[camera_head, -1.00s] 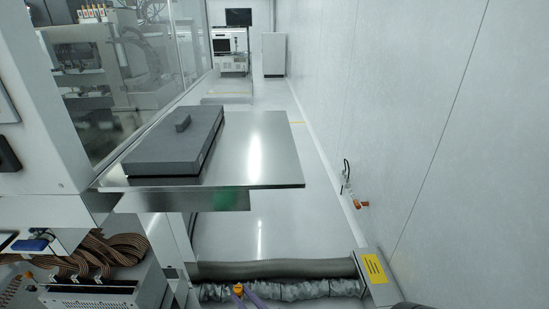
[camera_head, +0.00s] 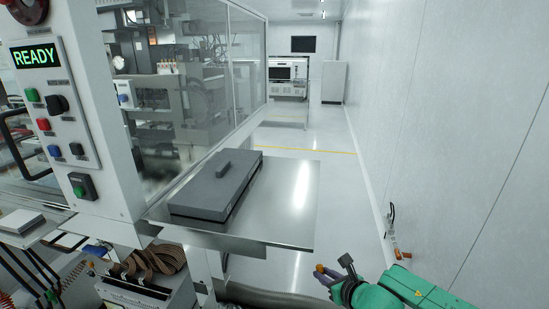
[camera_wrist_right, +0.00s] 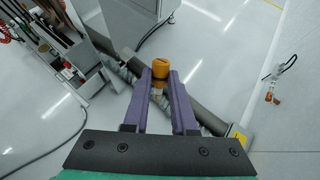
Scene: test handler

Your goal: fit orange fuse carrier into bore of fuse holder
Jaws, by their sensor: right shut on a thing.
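The orange fuse carrier (camera_head: 320,268) is held at the tips of my right gripper (camera_head: 324,276), at the bottom right of the head view. In the right wrist view the carrier (camera_wrist_right: 160,68) sits between the purple fingers of the right gripper (camera_wrist_right: 160,78), which are shut on it. Its orange end points away from the palm. The gripper is in free air, to the right of the machine's control panel (camera_head: 55,125) and well apart from it. I cannot single out the fuse holder or its bore among the panel fittings. My left gripper is not in view.
A steel shelf (camera_head: 285,215) bearing a dark grey slab (camera_head: 205,192) juts from the machine between the panel and my right gripper. Cables and a ribbon-cable unit (camera_head: 135,295) lie below the panel. A white wall (camera_head: 455,130) bounds the right; the aisle floor is clear.

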